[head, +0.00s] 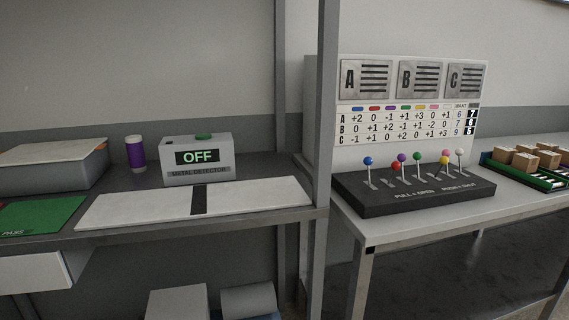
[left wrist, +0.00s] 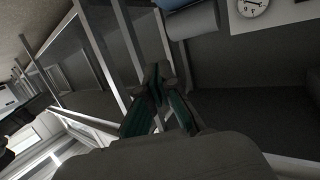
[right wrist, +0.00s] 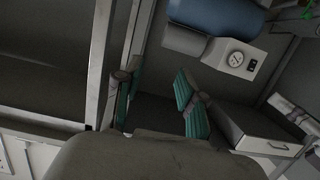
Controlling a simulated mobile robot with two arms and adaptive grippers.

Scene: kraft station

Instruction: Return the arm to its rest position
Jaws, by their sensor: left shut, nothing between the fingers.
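Neither of my arms shows in the head view. My left gripper (left wrist: 158,84) shows in the left wrist view, with its teal-padded fingers converging and their tips together, nothing between them. It hangs in front of dark shelving and metal posts, clear of any object. My right gripper (right wrist: 154,88) shows in the right wrist view. Its two teal-padded fingers are spread apart and the space between them is empty.
A lever box (head: 412,197) stands on the right table. A grey post (head: 325,120) separates them. A blue roll (right wrist: 218,14) shows below.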

